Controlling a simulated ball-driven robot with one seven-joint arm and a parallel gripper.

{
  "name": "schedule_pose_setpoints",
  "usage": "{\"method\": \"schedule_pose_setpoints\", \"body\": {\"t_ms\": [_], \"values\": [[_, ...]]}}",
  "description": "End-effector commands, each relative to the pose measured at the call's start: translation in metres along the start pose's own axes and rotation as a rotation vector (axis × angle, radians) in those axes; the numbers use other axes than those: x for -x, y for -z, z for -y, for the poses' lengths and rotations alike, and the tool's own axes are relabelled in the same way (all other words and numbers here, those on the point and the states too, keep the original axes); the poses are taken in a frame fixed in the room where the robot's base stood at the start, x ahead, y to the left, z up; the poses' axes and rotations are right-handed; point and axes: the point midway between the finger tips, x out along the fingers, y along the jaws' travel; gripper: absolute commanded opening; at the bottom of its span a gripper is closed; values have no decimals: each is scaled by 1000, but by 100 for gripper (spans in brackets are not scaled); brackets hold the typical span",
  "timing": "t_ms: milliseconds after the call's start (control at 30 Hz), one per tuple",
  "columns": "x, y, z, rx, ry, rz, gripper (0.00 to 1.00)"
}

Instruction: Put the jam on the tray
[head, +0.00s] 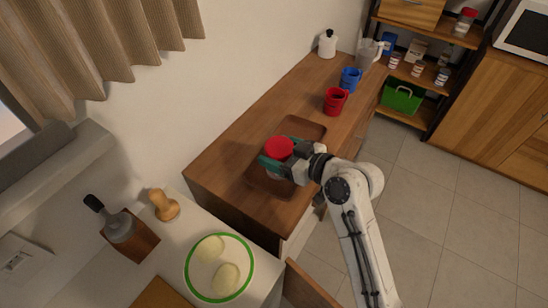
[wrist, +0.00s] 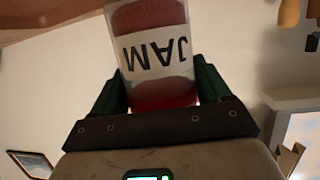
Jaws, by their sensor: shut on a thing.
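The jam jar (wrist: 150,50) has a white label reading "JAM" and red contents, and it fills the top middle of the wrist view. In the head view its red lid (head: 279,147) shows. My gripper (head: 277,163) is shut on the jar, with a green finger on each side of it; the fingers also show in the wrist view (wrist: 160,92). The brown tray (head: 303,128) lies on the wooden counter. The jar is over the tray in the head view; whether it touches the tray I cannot tell. The arm and jar hide part of the tray.
A red mug (head: 335,101) and a blue mug (head: 350,79) stand on the counter beyond the tray. A pitcher (head: 368,52) and a white bottle (head: 327,44) are at the far end. The wooden counter (head: 222,160) is clear left of the tray.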

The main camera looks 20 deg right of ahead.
Motion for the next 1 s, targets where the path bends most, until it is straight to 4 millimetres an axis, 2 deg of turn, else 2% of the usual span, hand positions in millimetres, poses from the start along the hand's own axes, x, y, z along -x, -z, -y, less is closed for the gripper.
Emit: {"method": "schedule_pose_setpoints", "body": {"t_ms": [300,533,933,967,1000], "values": [[-26,-16,-2,-1,0,-1,34],[-32,-42,-2,-3,-2,0,34],[-34,-48,-2,-1,-2,-2,34],[-34,-48,-2,-1,-2,0,79],[-34,-47,-2,-1,-2,0,83]]}}
